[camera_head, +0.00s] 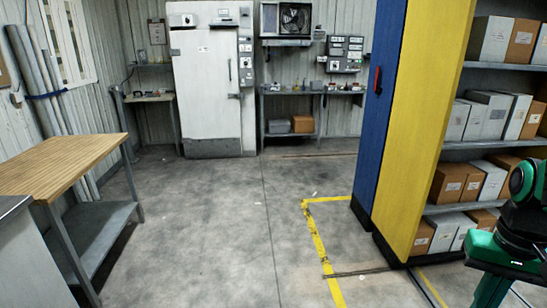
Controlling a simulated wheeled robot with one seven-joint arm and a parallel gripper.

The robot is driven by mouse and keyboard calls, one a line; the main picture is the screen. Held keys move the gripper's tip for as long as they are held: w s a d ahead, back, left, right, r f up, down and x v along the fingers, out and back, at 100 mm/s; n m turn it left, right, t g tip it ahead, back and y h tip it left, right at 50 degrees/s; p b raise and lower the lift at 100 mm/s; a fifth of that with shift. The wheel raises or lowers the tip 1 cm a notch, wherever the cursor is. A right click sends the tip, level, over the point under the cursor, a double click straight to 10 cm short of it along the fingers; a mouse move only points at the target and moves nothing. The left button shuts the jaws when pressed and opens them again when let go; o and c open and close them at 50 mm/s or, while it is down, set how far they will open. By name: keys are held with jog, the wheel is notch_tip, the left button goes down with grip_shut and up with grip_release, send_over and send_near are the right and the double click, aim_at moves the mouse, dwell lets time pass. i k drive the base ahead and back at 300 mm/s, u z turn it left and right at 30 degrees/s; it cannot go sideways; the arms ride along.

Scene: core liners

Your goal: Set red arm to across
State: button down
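The red arm (377,79) is a small red lever on the face of the tall blue panel (372,140), about upper middle height. It looks roughly upright, running up and down along the panel, but it is small and seen at a steep slant. Nothing touches it. My gripper is not in view; only a green and black part of my own body shows at the lower right.
A yellow panel (424,120) adjoins the blue one, with shelves of boxes (481,141) at right. Yellow floor tape (318,245) runs before them. A wooden-topped bench (62,165) stands left, a white cabinet (208,90) at the back. The middle floor is clear.

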aim_at(375, 88)
jog(key=u, duration=0.15)
jog(key=i, duration=2.35)
jog(key=z, duration=0.5)
jog(key=i, duration=1.2)
jog(key=z, duration=0.25)
